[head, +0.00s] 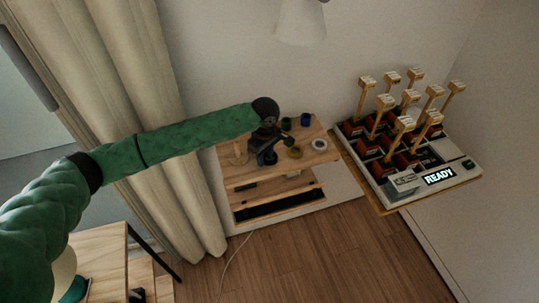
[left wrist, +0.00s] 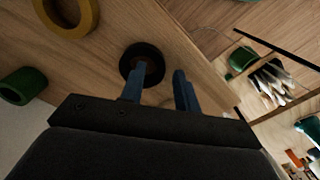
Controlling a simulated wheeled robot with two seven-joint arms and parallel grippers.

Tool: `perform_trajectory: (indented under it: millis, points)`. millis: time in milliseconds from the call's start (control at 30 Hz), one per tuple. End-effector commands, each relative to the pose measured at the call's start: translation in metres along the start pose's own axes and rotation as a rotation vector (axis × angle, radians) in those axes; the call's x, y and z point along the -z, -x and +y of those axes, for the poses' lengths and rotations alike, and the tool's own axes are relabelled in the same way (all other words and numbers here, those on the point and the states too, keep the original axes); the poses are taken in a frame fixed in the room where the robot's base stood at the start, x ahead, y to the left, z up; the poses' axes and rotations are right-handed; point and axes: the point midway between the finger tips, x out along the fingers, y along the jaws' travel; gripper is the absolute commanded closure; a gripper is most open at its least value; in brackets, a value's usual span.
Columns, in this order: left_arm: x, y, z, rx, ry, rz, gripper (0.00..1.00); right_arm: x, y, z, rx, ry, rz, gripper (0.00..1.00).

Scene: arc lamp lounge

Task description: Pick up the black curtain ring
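The black curtain ring (left wrist: 131,55) lies on the light wooden top of a small stand (head: 232,178) in the left wrist view. In the head view I cannot make it out from my dark gripper. My left gripper (head: 266,160) is over the stand top and pointing down. In the left wrist view its two blue fingers (left wrist: 160,72) are apart with nothing between them. The left finger's tip overlaps the ring's hole and near rim; I cannot tell whether it is inside the hole or above it. The right finger is beside the ring, clear of it. My right gripper is out of view.
A yellow ring (head: 295,152), a green ring (head: 287,124), a blue ring (head: 306,119) and a white ring (head: 319,144) share the stand top.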

Motion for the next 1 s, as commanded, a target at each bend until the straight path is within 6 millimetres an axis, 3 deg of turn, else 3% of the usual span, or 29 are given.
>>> perform_trajectory:
  millis: [333,500,1000]
  points:
    - [0.0004,-0.0057,0.0001,-0.001,0.0,0.001,0.68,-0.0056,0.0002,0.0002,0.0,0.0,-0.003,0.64]
    - [0.0003,-0.0054,0.0001,-0.001,0.0,0.001,1.0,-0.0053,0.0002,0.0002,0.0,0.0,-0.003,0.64]
    - [-0.0001,-0.0002,0.0005,-0.002,0.0,0.0,1.0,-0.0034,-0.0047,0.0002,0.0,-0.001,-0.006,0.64]
